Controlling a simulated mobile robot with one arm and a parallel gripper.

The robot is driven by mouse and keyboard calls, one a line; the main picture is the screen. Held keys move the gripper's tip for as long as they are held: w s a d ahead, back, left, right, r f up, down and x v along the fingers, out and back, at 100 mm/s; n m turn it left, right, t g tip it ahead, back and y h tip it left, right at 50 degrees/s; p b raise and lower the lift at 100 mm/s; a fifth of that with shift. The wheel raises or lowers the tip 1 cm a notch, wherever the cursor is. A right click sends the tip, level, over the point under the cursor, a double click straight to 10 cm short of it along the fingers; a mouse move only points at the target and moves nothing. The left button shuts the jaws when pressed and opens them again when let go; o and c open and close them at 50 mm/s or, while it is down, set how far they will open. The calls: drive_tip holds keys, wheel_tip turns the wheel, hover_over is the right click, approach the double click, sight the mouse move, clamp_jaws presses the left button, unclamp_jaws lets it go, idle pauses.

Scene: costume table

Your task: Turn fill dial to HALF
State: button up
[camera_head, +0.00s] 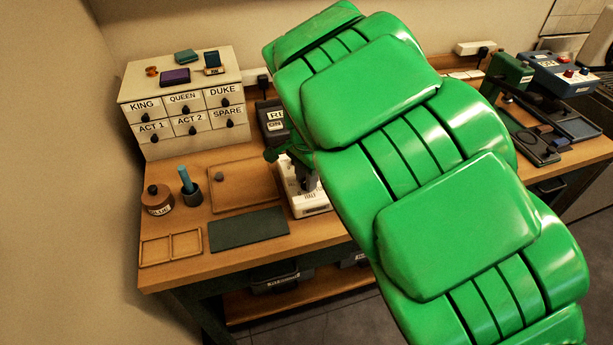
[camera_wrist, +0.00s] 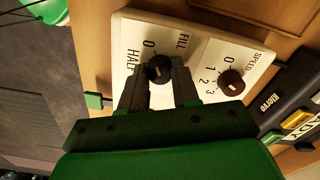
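The fill dial (camera_wrist: 158,69) is a small dark round knob on a white panel (camera_wrist: 210,50) in the wrist view, beside the word FILL and marks 0 and HALF. A pale mark on its face is partly covered, so its setting is hard to read. My gripper (camera_wrist: 160,78) has one dark finger on each side of the knob, close against it; whether they press on it I cannot tell.
A speed dial (camera_wrist: 232,82) sits right of the fill dial, close to my right finger. A dark box with READY on it (camera_wrist: 295,100) stands further right. In the head view a green mat (camera_head: 248,229), a wooden board (camera_head: 240,186) and a glue pot (camera_head: 157,200) lie left of the machine.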

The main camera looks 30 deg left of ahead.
clamp_jaws()
drive_tip(key=shift+n, duration=0.3)
drive_tip(key=n, duration=1.1)
drive_tip(key=shift+n, duration=0.3)
idle(0.3)
drive_tip(key=o, duration=0.6)
unclamp_jaws()
drive_tip(key=shift+c, duration=0.2)
